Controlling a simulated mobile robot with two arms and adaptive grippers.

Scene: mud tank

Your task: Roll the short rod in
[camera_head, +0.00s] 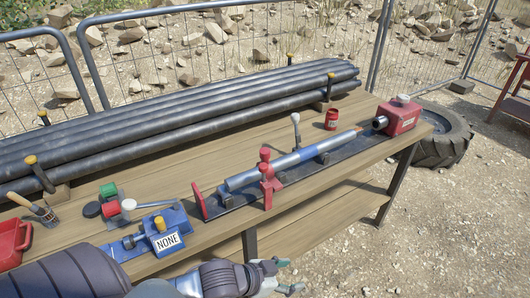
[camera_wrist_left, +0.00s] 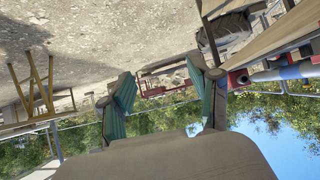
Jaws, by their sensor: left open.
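The short rod (camera_head: 244,179) is a silver tube with a blue band towards its right part and a coppery right tip. It lies tilted along a dark rail (camera_head: 228,202) on the bench, through a red clamp (camera_head: 266,180). A red block with a metal socket (camera_head: 396,117) stands at the rail's right end, with a gap between it and the rod tip. My left gripper (camera_head: 283,276) is in front of the bench, low in the head view, apart from the rod. In the left wrist view its fingers (camera_wrist_left: 160,98) are spread and empty. My right gripper is not in view.
Long dark pipes (camera_head: 180,110) lie along the back of the bench between yellow-capped posts. A blue vise labelled NONE (camera_head: 165,236), a brush (camera_head: 42,212) and a red bin (camera_head: 12,240) stand at the left. A small red can (camera_head: 332,119) stands behind the rail. A tyre (camera_head: 448,137) lies beyond the bench's right end.

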